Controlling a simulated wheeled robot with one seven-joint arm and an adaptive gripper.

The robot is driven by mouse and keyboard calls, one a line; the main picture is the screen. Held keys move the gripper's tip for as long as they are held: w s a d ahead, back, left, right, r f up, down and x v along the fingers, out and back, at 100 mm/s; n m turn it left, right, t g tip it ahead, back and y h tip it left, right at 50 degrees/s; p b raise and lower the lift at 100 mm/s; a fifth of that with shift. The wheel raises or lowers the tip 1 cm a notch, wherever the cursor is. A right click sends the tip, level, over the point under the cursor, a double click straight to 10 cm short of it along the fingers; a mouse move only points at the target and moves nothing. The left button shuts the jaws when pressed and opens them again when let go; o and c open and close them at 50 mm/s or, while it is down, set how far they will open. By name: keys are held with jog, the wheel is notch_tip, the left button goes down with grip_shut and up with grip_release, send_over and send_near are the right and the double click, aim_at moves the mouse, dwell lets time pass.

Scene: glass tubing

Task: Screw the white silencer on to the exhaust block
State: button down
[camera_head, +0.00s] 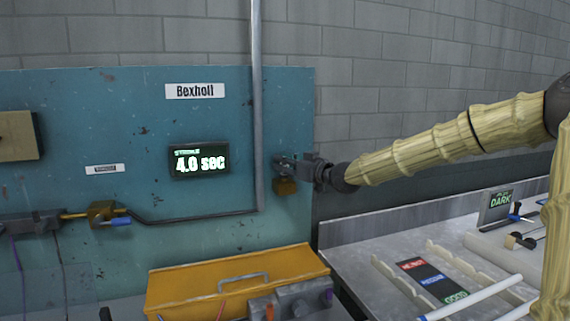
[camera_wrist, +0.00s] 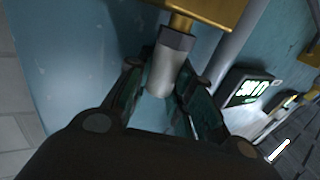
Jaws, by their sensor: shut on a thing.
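In the wrist view the white silencer (camera_wrist: 163,72), a pale cylinder with a darker grey collar, sits between the two fingers of my gripper (camera_wrist: 160,88). The fingers are shut on it. The collar meets a brass fitting on the underside of the yellow-brass exhaust block (camera_wrist: 205,10); how far the thread is in cannot be told. In the head view my gripper (camera_head: 283,166) is at the right edge of the teal panel, and the brass block (camera_head: 286,187) shows just below it. The silencer is hidden there.
A grey vertical pipe (camera_head: 257,110) runs just left of my gripper. A lit display (camera_head: 199,161) reads 4.0 sec. A yellow toolbox (camera_head: 235,280) stands below. A bench (camera_head: 350,262) with trays and white tubes lies at the right.

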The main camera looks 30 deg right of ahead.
jog(key=shift+f+m+h+b, duration=0.15)
jog(key=shift+m+h+b, duration=0.6)
jog(key=shift+b, duration=1.3)
jog(key=shift+a+m+h+b, duration=0.1)
jog(key=shift+m+h+b, duration=0.95)
jog(key=shift+h+b, duration=1.1)
jog(key=shift+m+h+b, duration=0.75)
jog(key=shift+m+h, duration=0.25)
jog(key=shift+h, duration=0.4)
jog(key=shift+m+g+h, duration=0.3)
jog(key=shift+m+h, duration=0.1)
jog(key=shift+h, duration=0.2)
jog(key=shift+m+g+h, duration=0.3)
jog(key=shift+m+h, duration=0.2)
jog(key=shift+h, duration=0.3)
jog(key=c, duration=1.2)
grip_release()
jog(key=shift+o, duration=0.2)
jog(key=shift+s, duration=0.15)
